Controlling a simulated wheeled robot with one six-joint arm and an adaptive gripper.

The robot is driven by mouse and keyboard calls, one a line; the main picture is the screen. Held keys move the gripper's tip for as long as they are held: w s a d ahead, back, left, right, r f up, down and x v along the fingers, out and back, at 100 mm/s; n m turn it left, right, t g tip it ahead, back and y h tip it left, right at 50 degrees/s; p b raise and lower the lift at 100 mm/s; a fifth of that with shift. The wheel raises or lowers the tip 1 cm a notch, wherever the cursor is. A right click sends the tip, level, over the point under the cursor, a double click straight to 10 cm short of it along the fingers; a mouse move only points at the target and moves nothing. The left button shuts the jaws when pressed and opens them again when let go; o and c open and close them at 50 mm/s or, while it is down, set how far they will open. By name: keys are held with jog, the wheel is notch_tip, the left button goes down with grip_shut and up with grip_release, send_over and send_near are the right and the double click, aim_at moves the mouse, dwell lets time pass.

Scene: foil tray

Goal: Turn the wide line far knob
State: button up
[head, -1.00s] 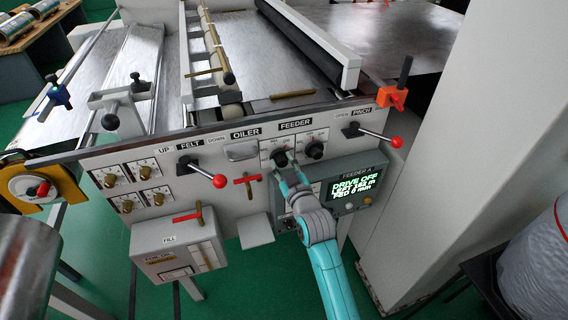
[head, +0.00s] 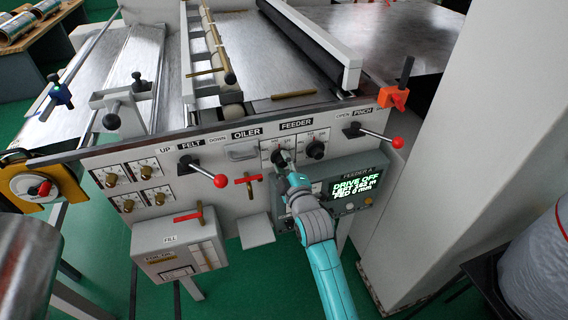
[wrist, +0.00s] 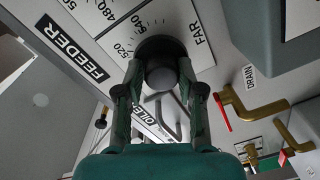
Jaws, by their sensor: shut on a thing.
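The far knob (wrist: 158,50) is black and round, on a white dial plate with printed numbers and the word FAR beside it in the wrist view. In the head view this knob (head: 276,155) is the left of two black knobs under the FEEDER label, partly hidden by my gripper. My gripper (wrist: 160,88) has a finger on each side of the knob and is shut on it. In the head view my gripper (head: 284,162) reaches up to the panel from below. The knob's pointer and exact setting cannot be made out.
The second black knob (head: 315,150) is close on the right. A FEEDER A display (head: 355,193) reading DRIVE OFF sits below it. Red-ball levers stick out at left (head: 220,181) and right (head: 397,143). A red-handled brass valve (head: 247,180) is left of my gripper.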

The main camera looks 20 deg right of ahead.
jog(key=shift+w+a+r+n, duration=0.1)
jog(key=shift+w+a+n, duration=0.1)
jog(key=shift+n, duration=0.1)
jog(key=o, duration=1.1)
jog(key=shift+s, duration=0.25)
jog(key=s, duration=1.1)
jog(key=shift+s, duration=0.25)
